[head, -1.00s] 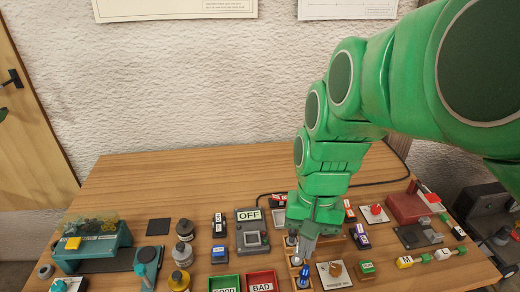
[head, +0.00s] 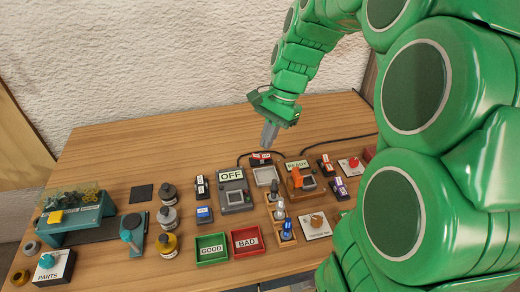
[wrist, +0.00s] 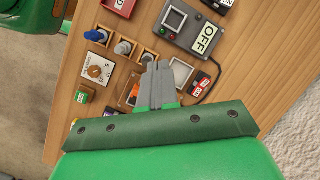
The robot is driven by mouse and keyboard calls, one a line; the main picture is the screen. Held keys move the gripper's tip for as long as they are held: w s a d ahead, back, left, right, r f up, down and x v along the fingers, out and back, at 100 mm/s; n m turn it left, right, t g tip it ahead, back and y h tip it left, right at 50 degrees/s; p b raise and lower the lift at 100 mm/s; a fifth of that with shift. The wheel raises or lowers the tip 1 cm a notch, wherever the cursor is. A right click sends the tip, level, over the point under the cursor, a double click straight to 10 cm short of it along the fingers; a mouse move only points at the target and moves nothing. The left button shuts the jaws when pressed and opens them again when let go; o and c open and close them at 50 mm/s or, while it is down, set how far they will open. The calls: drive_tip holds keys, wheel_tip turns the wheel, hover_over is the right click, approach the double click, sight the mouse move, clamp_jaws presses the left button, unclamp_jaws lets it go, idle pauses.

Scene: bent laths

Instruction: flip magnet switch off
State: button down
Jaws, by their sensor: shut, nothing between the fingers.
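My gripper (head: 269,134) is shut and empty, held above the back of the table. In the wrist view its fingers (wrist: 157,80) reach over the gap between an orange-topped box and a pale square tray. A small black switch block with red and white labels (head: 261,159) lies just below the fingertips in the head view; it also shows in the wrist view (wrist: 201,79). A grey box reads OFF (head: 235,199). A brown box reads READY and carries an orange part (head: 297,175). I cannot read which piece is the magnet switch.
The pale tray (head: 266,176) sits between the two boxes. A wooden rack (head: 270,208) holds metal and blue-topped pieces. Green GOOD (head: 211,249) and red BAD (head: 246,240) trays lie in front. More labelled switches stand at right (head: 325,165). Black cables run behind. The back left table is clear.

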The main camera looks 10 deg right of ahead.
sight(256, 156)
drive_tip(key=w+d+f+m+y, duration=0.1)
drive_tip(key=w+d+f+m, duration=0.2)
drive_tip(key=w, duration=0.5)
drive_tip(key=w+d+f+m+t, duration=0.1)
drive_tip(key=w+d+f+m, duration=0.2)
drive_tip(key=w, duration=0.4)
drive_tip(key=shift+w+d+m+y, duration=0.4)
drive_tip(key=shift+d+m, duration=0.45)
drive_tip(key=shift+m, duration=0.05)
drive_tip(key=shift+f, duration=0.1)
drive_tip(key=x, duration=1.4)
drive_tip(key=shift+w, duration=0.1)
